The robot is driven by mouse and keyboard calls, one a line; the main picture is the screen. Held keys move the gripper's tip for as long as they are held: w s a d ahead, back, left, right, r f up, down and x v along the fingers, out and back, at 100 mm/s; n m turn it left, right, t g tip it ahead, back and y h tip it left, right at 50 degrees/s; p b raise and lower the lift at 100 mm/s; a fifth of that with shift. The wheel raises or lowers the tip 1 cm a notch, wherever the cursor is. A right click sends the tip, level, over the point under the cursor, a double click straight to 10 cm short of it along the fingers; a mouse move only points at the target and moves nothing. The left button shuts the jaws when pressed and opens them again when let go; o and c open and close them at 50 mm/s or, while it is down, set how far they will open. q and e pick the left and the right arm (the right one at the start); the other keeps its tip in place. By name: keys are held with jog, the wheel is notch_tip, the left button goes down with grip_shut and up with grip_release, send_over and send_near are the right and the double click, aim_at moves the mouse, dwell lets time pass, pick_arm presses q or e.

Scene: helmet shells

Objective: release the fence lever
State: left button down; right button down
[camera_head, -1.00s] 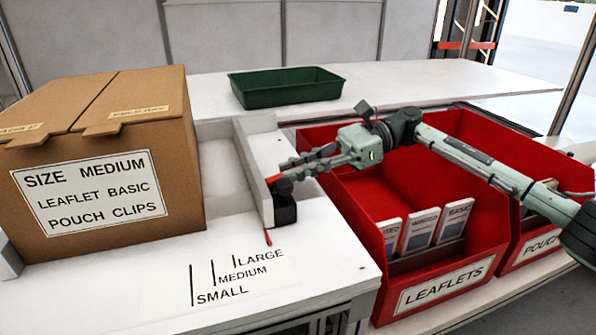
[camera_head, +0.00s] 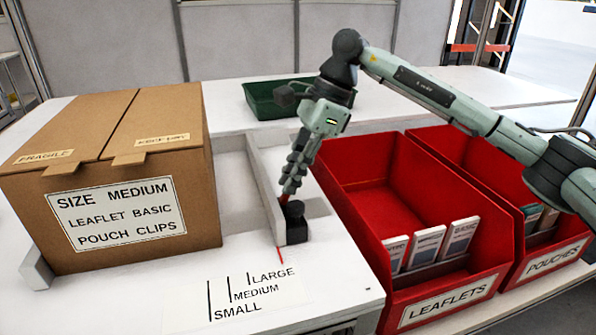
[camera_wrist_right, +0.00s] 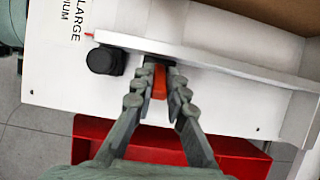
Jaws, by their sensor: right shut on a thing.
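The orange-red fence lever (camera_wrist_right: 160,82) shows in the right wrist view between the two fingers of my right gripper (camera_wrist_right: 161,74). The gripper is shut on it. In the head view my right gripper (camera_head: 288,190) points steeply down at the near end of the white fence (camera_head: 266,188), and the lever is hidden behind the fingers. A black block (camera_head: 294,222) with a round knob (camera_wrist_right: 104,60) sits at the fence's near end, beside the fingers. A thin red pointer (camera_head: 281,256) sticks out near the size marks. My left gripper is out of view.
A cardboard box (camera_head: 110,170) labelled size medium stands left of the fence. The printed size scale (camera_head: 240,290) lies in front. Red bins of leaflets (camera_head: 440,306) and pouches (camera_head: 555,262) stand right, under my right arm. A green tray (camera_head: 262,103) sits behind.

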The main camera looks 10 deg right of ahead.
jog(key=shift+a+r+h, duration=0.1)
jog(key=shift+a+h, duration=0.25)
jog(key=shift+h, duration=0.35)
jog(key=shift+a+r+h, duration=0.1)
jog(key=shift+a+h, duration=0.2)
jog(key=shift+h, duration=0.4)
jog(key=shift+f, duration=0.1)
jog(key=c, duration=1.5)
grip_release()
jog(key=shift+c, duration=0.2)
notch_tip(320, 180, up, 12)
jog(key=d, duration=0.1)
jog(key=shift+d, duration=0.4)
jog(key=shift+f, duration=0.1)
